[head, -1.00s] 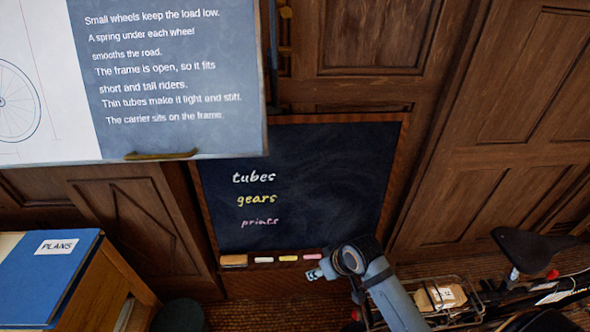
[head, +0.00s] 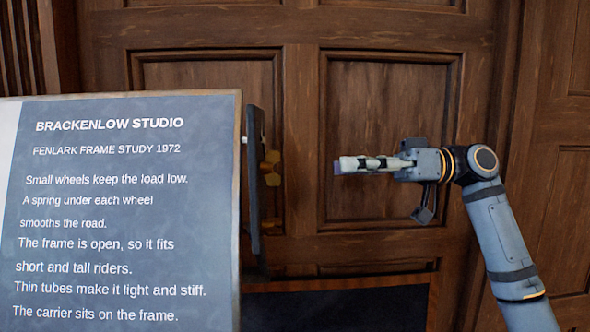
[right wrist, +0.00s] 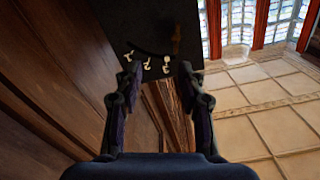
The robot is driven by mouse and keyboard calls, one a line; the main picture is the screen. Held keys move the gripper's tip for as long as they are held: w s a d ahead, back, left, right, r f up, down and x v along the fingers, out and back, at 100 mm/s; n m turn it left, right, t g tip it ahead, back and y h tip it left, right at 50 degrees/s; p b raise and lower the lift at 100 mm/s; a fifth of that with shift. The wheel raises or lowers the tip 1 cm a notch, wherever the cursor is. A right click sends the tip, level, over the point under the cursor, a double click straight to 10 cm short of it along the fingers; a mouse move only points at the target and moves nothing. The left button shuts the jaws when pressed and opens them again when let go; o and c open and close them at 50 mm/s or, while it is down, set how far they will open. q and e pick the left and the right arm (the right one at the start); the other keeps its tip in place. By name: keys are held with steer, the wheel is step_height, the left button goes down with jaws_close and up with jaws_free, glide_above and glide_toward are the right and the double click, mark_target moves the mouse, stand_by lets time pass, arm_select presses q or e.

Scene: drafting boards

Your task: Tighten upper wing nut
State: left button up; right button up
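A brass wing nut (head: 271,168) shows at the right side of the drafting board (head: 120,215), just right of an upright dark bracket (head: 254,180). My left gripper is not in view.
Brown wooden panelling (head: 390,95) stands behind the board and my right arm. A dark chalkboard (head: 340,308) in a wooden frame shows at the bottom. The right wrist view shows a dark panel with small pale shapes (right wrist: 146,64), unclear, and open tiled floor (right wrist: 270,100).

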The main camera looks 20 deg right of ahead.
mark_target(271, 168)
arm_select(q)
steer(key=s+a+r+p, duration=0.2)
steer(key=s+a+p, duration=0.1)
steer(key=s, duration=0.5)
arm_select(e)
steer(key=a+p, duration=0.2)
steer(key=a, duration=0.9)
steer(key=shift+w+a+r, duration=0.25)
steer(key=shift+a+r, duration=0.1)
steer(key=shift+r, duration=0.1)
steer(key=shift+c, duration=0.9)
jaws_close()
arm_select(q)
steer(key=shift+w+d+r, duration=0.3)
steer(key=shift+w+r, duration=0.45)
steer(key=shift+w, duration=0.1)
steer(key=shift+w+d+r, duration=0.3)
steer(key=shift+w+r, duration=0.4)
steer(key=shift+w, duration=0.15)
